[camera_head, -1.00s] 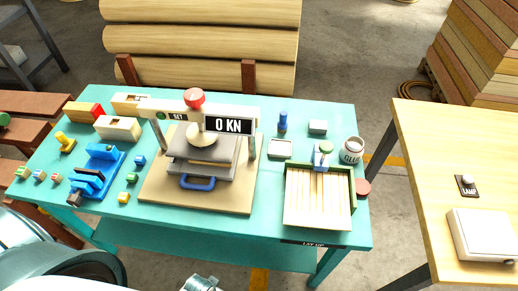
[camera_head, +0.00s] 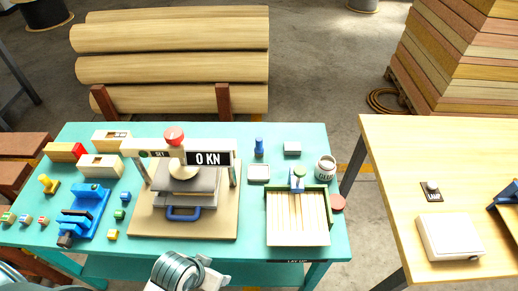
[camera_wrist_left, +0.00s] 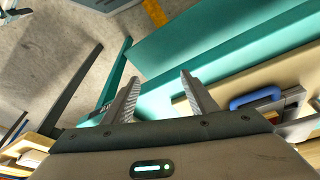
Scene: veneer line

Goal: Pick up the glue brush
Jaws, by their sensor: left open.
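No brush is plainly recognisable. A small upright blue piece (camera_head: 259,147) stands at the back of the teal table, right of the press, and may be the brush. A white jar marked GLUE (camera_head: 325,168) stands at the table's right end. My left gripper (camera_wrist_left: 158,90) is open and empty in the left wrist view, its two ridged fingers apart near the table's front edge. In the head view, a silvery part of my arm (camera_head: 178,272) shows at the bottom centre, in front of the press. My right gripper is not in view.
The press (camera_head: 187,182) with a red knob and a 0 KN display stands mid-table. A green-edged tray of wood strips (camera_head: 328,216) is at the right, a blue clamp (camera_head: 85,212) at the left. A separate wooden table (camera_head: 440,150) is further right.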

